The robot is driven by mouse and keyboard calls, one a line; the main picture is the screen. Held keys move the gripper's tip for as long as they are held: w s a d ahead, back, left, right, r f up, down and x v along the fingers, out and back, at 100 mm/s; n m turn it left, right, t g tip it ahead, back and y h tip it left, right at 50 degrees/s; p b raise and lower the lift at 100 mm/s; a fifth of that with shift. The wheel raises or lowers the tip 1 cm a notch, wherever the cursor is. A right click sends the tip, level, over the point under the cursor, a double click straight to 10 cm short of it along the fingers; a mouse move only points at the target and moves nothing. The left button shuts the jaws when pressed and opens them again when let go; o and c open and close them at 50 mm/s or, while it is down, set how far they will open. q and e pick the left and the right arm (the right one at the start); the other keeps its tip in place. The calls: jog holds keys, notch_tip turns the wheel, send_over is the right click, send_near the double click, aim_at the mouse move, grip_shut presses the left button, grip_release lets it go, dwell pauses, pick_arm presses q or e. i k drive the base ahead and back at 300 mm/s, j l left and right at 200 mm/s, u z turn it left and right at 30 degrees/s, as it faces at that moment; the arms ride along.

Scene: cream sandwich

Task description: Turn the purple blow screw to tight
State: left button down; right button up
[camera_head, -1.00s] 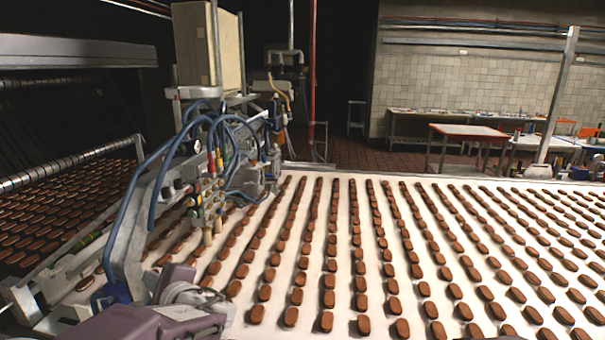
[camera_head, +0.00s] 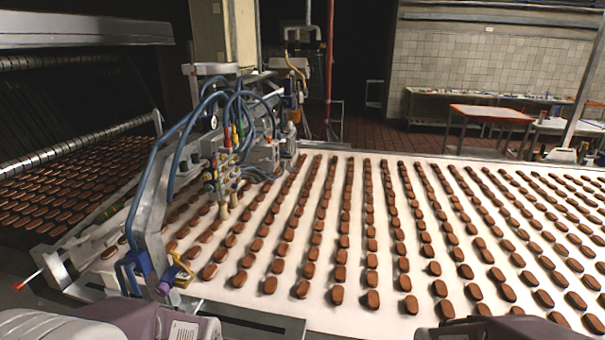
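A small blue-purple fitting (camera_head: 135,268) sits at the lower end of the metal arm of the dispensing machine (camera_head: 160,195), in the left half of the head view. A yellow clamp-like part (camera_head: 181,272) is just right of it. A dark purple part of my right arm shows at the bottom right. The fingers of neither gripper show.
A wide white conveyor (camera_head: 232,297) carries many rows of brown biscuits. A thin rod with a red tip (camera_head: 19,286) sticks out at the left. Blue hoses (camera_head: 180,140) loop over the machine. Tables (camera_head: 490,112) stand at the back.

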aim_at(163, 289)
jog(key=k+u, duration=0.15)
jog(key=u, duration=1.1)
